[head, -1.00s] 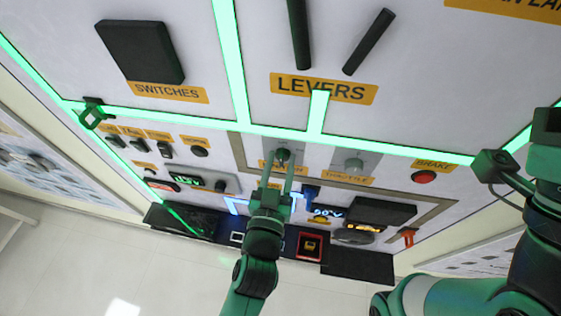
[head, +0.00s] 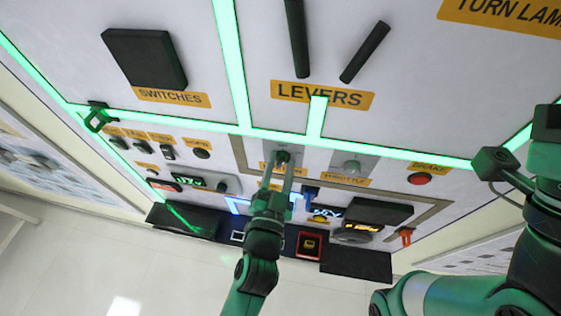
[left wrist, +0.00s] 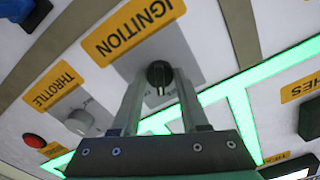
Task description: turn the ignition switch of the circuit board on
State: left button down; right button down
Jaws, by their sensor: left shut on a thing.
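The ignition switch (left wrist: 159,75) is a round black knob on a grey plate below the yellow IGNITION label (left wrist: 132,25) in the left wrist view. It also shows in the head view (head: 283,157). My left gripper (left wrist: 158,84) has its two long fingers on either side of the knob and is shut on it. The head view shows the same left gripper (head: 279,166) reaching up to the board (head: 220,155). My right arm shows at the right of the head view, but its fingers are out of view.
The grey throttle knob (head: 352,166) sits right of the ignition switch, and the red brake button (head: 420,178) is farther right. Small switches (head: 167,153) are to the left. A blue part (head: 309,192) stands close beside the left gripper. Green glowing strips cross the board.

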pick_arm(q)
jog(key=m+p, duration=0.1)
jog(key=m, duration=0.3)
jog(key=shift+r+p, duration=0.1)
jog(key=shift+p, duration=0.25)
jog(key=shift+m+p, duration=0.4)
jog(key=shift+m, duration=0.9)
jog(key=shift+c, duration=2.1)
grip_release()
jog(key=s+a+b, duration=0.1)
jog(key=s+a, duration=0.1)
jog(key=s, duration=0.9)
jog(key=shift+s, duration=0.2)
